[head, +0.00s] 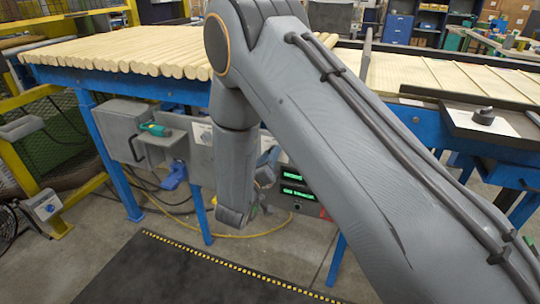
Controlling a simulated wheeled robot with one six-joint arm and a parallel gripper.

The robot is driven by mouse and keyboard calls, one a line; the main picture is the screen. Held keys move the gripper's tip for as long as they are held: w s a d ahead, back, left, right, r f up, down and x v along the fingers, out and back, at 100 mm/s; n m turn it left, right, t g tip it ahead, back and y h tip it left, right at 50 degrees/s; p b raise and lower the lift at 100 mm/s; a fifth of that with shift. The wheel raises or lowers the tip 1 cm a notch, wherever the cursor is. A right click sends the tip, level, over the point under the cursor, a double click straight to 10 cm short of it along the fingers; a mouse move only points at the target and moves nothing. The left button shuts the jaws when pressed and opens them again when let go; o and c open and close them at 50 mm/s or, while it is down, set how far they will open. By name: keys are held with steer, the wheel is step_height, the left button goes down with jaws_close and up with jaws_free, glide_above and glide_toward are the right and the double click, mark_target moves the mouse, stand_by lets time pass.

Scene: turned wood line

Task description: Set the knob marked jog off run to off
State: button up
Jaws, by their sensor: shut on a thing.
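A grey control panel (203,157) hangs under the blue-framed table, with a dark unit showing green displays (298,191) at its right. My arm reaches over from the right and bends down in front of this panel. Only part of my gripper (265,177) shows beyond my wrist, close to the panel front. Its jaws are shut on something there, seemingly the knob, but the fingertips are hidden. The knob marked jog off run and its markings cannot be made out, so its setting cannot be read.
A grey box with a green-handled item (155,129) hangs left of the panel. Round wooden rods (120,55) cover the table above. A black knob (483,116) sits on a plate at right. A blue dial (46,208) is at far left. A dark mat (165,275) lies on clear floor.

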steer(key=o, duration=1.1)
steer(key=shift+c, duration=0.2)
steer(key=v, duration=0.7)
steer(key=shift+s, duration=0.4)
steer(key=shift+a, duration=0.15)
